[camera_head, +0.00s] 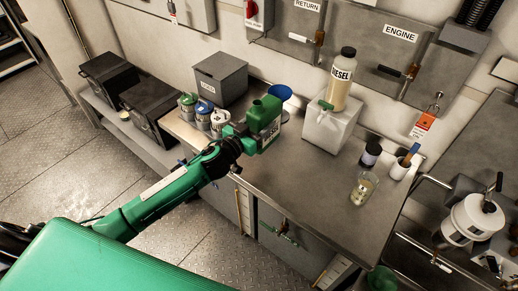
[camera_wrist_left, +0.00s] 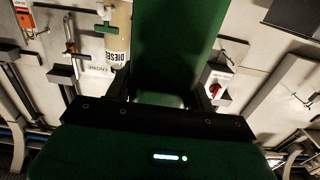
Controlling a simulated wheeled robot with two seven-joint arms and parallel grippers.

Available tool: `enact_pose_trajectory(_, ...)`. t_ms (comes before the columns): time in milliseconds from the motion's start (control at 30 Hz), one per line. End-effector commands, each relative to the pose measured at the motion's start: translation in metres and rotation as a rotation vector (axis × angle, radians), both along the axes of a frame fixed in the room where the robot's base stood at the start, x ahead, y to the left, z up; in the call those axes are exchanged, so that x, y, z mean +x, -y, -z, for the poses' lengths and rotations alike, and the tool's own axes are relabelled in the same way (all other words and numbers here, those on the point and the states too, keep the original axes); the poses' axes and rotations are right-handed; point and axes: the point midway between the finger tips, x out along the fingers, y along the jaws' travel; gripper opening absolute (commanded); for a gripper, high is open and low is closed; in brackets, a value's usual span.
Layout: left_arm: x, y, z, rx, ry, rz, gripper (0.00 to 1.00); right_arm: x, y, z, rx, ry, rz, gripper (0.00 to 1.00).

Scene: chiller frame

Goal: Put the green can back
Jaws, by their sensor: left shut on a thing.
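The green can (camera_head: 264,113) is up at the middle of the bench in the head view, at the end of my left arm. My left gripper (camera_head: 246,137) is shut on it. In the left wrist view the green can (camera_wrist_left: 178,45) fills the space between the dark fingers of my left gripper (camera_wrist_left: 165,105), and its far end is cut off by the frame. The can's underside is hidden, so I cannot tell whether it touches the bench. My right gripper is not in view.
Several small cans with coloured tops (camera_head: 203,114) stand left of the green can, before a grey box (camera_head: 221,78). A blue funnel (camera_head: 280,92) is just behind it. A diesel bottle (camera_head: 341,80) stands on a white block (camera_head: 334,124).

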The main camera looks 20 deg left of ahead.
Motion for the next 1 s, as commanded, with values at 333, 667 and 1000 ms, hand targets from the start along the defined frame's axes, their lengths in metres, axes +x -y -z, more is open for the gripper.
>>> enact_pose_trajectory(333,0.001,0.0,0.068,-0.003,0.002,-0.001,0.12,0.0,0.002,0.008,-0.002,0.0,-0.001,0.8)
enact_pose_trajectory(667,0.001,0.0,0.101,-0.004,0.002,-0.002,0.12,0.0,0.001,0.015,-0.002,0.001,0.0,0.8)
enact_pose_trajectory(1000,0.0,0.0,0.111,-0.001,0.003,0.0,0.12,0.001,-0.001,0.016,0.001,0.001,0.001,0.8)
